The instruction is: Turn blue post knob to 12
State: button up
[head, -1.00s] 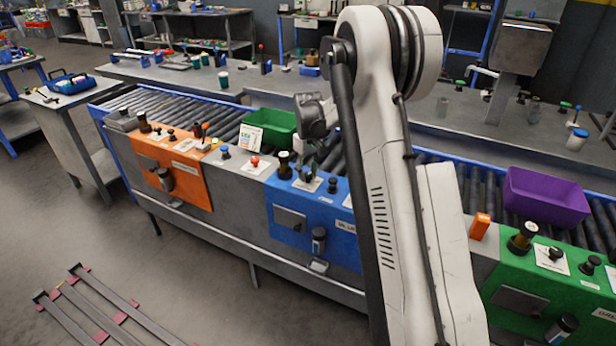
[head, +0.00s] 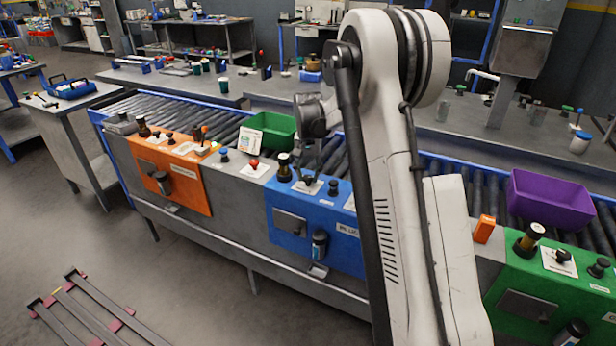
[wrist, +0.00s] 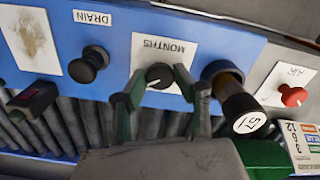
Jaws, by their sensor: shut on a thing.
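The blue post (head: 297,215) stands in the middle of the conveyor line. Its dark round knob (wrist: 159,74) sits on a white plate marked MONTHS (wrist: 166,48), seen upside down in the wrist view. My gripper (wrist: 157,86) has its green-tipped fingers on either side of this knob, shut on it. In the head view my gripper (head: 308,177) is at the blue post's top, and the knob is hard to make out there. The pointer and any scale numbers are not readable.
In the wrist view a black DRAIN knob (wrist: 88,64) is on one side. A dark cylinder marked 57 (wrist: 236,104) stands close on the other, with a red AIR knob (wrist: 293,96) beyond. A green bin (head: 272,131) and a purple bin (head: 549,200) sit on the rollers.

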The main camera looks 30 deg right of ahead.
aim_at(308, 177)
jog(key=shift+m, duration=0.3)
jog(key=o, duration=1.1)
notch_tip(308, 177, up, 12)
jog(key=shift+r, duration=0.1)
dwell(0.5)
